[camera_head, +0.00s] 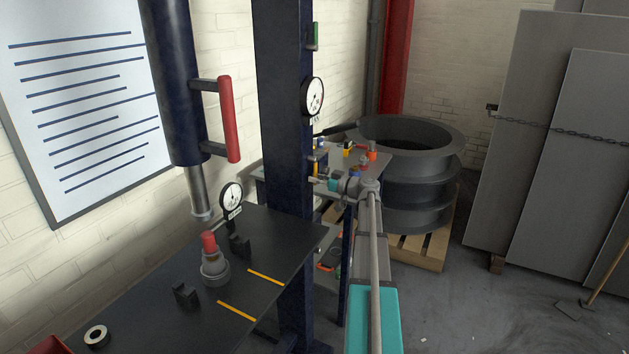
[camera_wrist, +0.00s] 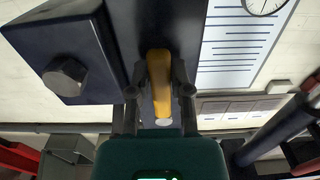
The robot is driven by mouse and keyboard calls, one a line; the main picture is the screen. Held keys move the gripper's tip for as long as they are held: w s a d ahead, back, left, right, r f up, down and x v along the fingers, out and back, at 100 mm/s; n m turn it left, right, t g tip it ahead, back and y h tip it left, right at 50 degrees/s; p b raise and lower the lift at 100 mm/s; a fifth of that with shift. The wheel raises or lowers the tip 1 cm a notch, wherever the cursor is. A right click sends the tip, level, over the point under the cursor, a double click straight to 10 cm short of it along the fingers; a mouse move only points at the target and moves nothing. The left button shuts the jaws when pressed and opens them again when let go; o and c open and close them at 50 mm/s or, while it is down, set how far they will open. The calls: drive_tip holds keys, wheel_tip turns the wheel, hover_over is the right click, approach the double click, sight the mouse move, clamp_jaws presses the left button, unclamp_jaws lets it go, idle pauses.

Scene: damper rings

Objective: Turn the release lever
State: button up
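The yellow-orange lever (camera_wrist: 159,84) shows in the wrist view in front of a dark blue column. My gripper (camera_wrist: 160,88) has one dark finger on each side of it. The fingers are close together and look shut on the lever. In the head view my gripper (camera_head: 318,181) is small, at the right side of the dark blue press column (camera_head: 289,100). The lever (camera_head: 316,162) shows there only as a small yellow piece, and the contact is too small to tell.
A red handle (camera_head: 228,119) hangs beside the press cylinder. A red-topped damper part (camera_head: 212,260) stands on the black table (camera_head: 190,328). Behind my arm are a cluttered bench (camera_head: 373,168) and large stacked rings (camera_head: 418,190) on a pallet.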

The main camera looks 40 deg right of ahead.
drive_tip(key=o, duration=0.4)
drive_tip(key=shift+a, duration=0.15)
drive_tip(key=shift+s+d, duration=0.2)
drive_tip(key=shift+s, duration=0.25)
drive_tip(key=shift+s+d, duration=0.15)
drive_tip(key=shift+s, duration=0.15)
drive_tip(key=shift+s+d, duration=0.1)
drive_tip(key=shift+s, duration=0.2)
drive_tip(key=shift+v, duration=2.9)
drive_tip(key=shift+w, duration=0.1)
drive_tip(key=shift+r, duration=0.15)
